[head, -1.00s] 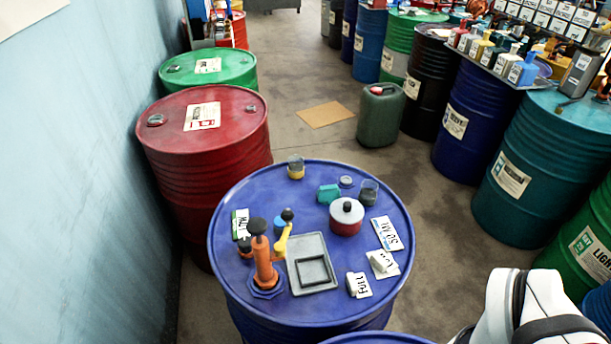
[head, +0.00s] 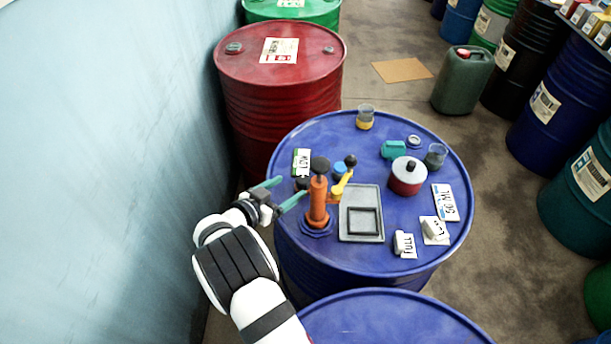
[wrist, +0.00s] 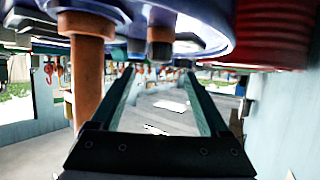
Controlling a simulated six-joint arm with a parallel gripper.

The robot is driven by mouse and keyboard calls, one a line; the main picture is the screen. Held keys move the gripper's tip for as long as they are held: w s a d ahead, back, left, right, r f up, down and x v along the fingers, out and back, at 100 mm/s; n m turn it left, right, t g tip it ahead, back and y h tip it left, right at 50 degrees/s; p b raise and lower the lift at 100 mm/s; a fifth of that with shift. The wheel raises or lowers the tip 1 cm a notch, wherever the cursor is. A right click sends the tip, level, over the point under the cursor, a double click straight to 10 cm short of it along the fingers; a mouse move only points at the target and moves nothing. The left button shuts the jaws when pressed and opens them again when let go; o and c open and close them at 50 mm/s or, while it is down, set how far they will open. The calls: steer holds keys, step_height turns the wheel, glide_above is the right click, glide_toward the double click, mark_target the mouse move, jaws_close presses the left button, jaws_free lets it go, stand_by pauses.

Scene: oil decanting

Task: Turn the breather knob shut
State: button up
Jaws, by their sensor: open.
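An orange hand pump (head: 318,202) with a black top knob (head: 319,165) stands on the blue drum (head: 390,145). A small dark knob (head: 301,184), likely the breather knob, sits low just left of it, partly hidden. My gripper (head: 293,189) is open at the drum's left edge, its teal fingers pointing at the small knob, one on either side. In the wrist view, which is upside down, the small knob (wrist: 160,49) shows between and beyond the fingertips (wrist: 160,73). The pump's orange post (wrist: 88,85) is to its left. I see no clear contact.
A yellow lever (head: 341,186) with a black ball end and a grey tray (head: 362,227) are right of the pump. A "LOW" card (head: 302,161) lies behind the small knob. A red drum (head: 280,105) and the blue wall (head: 120,150) bound the left side.

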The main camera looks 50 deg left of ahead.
mark_target(302, 179)
steer(key=x, duration=0.7)
steer(key=shift+w+f, duration=0.15)
steer(key=shift+w, duration=0.15)
